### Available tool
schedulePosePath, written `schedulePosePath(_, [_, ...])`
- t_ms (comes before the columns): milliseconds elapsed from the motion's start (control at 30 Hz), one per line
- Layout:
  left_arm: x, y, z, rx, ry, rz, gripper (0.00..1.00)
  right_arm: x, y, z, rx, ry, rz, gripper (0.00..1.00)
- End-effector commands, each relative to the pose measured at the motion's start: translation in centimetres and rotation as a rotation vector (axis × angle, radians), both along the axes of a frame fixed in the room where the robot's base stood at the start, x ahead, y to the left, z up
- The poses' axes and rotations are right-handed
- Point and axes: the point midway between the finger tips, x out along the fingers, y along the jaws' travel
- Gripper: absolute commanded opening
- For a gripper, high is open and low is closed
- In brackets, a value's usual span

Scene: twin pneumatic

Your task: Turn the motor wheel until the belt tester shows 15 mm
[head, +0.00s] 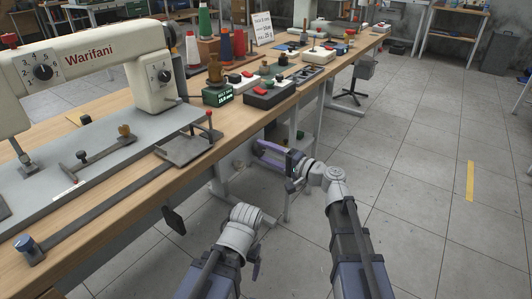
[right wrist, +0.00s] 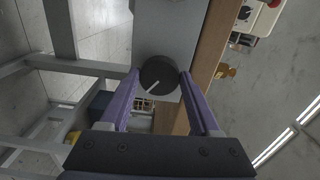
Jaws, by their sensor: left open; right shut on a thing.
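The motor wheel (right wrist: 158,75) is a black round knob with a white pointer line, on a grey housing (right wrist: 168,28) beside the wooden table edge in the right wrist view. My right gripper (head: 259,151) is below the table edge, its purple fingers shut on opposite sides of the wheel. I cannot make out the wheel in the head view. The belt tester appears to be the green box (head: 218,97) on the table; its white text is too small to read surely. My left gripper (head: 256,264) is low in front of the table, open, mostly hidden by its wrist.
A cream sewing machine (head: 95,55) stands on the wooden table (head: 120,225). Thread cones (head: 205,22), a white sign (head: 262,28) and red-and-black control boxes (head: 268,92) stand farther back. Grey table legs (right wrist: 62,30) are near the right gripper.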

Motion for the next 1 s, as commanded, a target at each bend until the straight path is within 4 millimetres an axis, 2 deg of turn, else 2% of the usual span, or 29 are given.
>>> schedulePosePath(367, [0.00, 0.00, -0.03, 0.000, 0.000, 0.000, 0.88, -0.13, 0.02, -0.09, -0.005, -0.001, 0.002, 0.08])
schedulePosePath(400, [0.00, 0.00, -0.03, 0.000, 0.000, 0.000, 0.88, -0.13, 0.02, -0.09, -0.005, -0.001, 0.002, 0.67])
schedulePosePath(633, [0.00, 0.00, -0.02, 0.000, 0.000, 0.000, 0.88, -0.07, 0.01, -0.05, -0.003, -0.001, 0.001, 0.93])
schedulePosePath(867, [0.00, 0.00, -0.01, 0.000, 0.000, 0.000, 0.88, -0.05, 0.00, -0.03, -0.002, -0.001, 0.001, 0.94])
schedulePosePath(1000, [0.00, 0.00, -0.01, 0.000, 0.000, 0.000, 0.88, -0.63, -0.74, -0.03, -0.002, -0.001, -0.002, 0.94])
